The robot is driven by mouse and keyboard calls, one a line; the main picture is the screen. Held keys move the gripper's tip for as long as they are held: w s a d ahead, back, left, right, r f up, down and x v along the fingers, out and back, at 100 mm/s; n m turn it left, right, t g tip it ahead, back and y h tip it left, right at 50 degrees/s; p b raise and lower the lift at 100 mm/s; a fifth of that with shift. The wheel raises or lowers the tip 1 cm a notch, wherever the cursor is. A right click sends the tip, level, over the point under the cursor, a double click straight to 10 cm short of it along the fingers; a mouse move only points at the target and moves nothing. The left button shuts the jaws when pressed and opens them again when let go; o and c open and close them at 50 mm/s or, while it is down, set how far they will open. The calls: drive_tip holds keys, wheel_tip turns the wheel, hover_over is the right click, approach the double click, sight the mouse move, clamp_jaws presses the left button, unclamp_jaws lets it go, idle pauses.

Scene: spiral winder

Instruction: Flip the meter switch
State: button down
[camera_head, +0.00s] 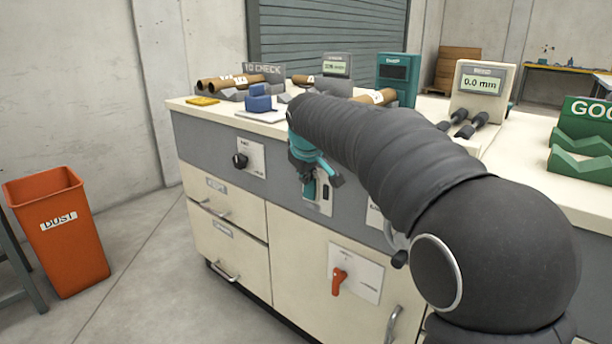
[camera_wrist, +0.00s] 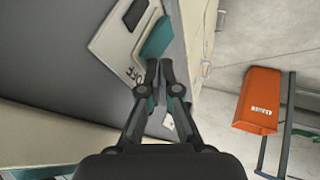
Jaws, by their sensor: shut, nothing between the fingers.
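A white switch plate (camera_head: 325,202) is on the grey front panel of the bench, with a teal part (camera_head: 322,176) on it. My gripper (camera_head: 312,188) is at this plate and hides much of it. In the wrist view my gripper's fingers (camera_wrist: 164,68) are together with nothing between them. Just beyond the fingertips is a teal block (camera_wrist: 157,39), beside a pale plate (camera_wrist: 108,42) with dark marks. Whether the fingers touch the block I cannot tell. No label naming the meter switch is readable.
A black knob (camera_head: 240,160) is left of my gripper, and a red rotary handle (camera_head: 338,281) is below right. A meter (camera_head: 484,90) reading 0.0 mm stands on the bench top. An orange dust bin (camera_head: 62,245) stands on the floor at left, with free floor between.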

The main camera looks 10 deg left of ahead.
drive_tip(key=s+a+v, duration=0.1)
drive_tip(key=v, duration=1.1)
drive_tip(key=shift+a+f+p, duration=0.25)
drive_tip(key=shift+a+p, duration=0.05)
drive_tip(key=shift+p, duration=0.15)
wheel_tip(320, 180, down, 6)
drive_tip(key=s+m+g, duration=0.1)
drive_tip(key=s, duration=0.1)
drive_tip(key=s+d+f+m, duration=0.3)
drive_tip(key=s+d+f, duration=0.1)
drive_tip(key=s+d, duration=0.5)
drive_tip(key=s+d+f+m+h, duration=0.1)
drive_tip(key=s+d+f+m, duration=0.2)
drive_tip(key=s+d, duration=0.6)
drive_tip(key=s+d+f+m+p, duration=0.1)
drive_tip(key=s+d+f+m, duration=0.2)
drive_tip(key=s+d, duration=0.5)
drive_tip(key=shift+s+d+f, duration=0.4)
drive_tip(key=shift+s+f, duration=0.4)
drive_tip(key=shift+s, duration=0.8)
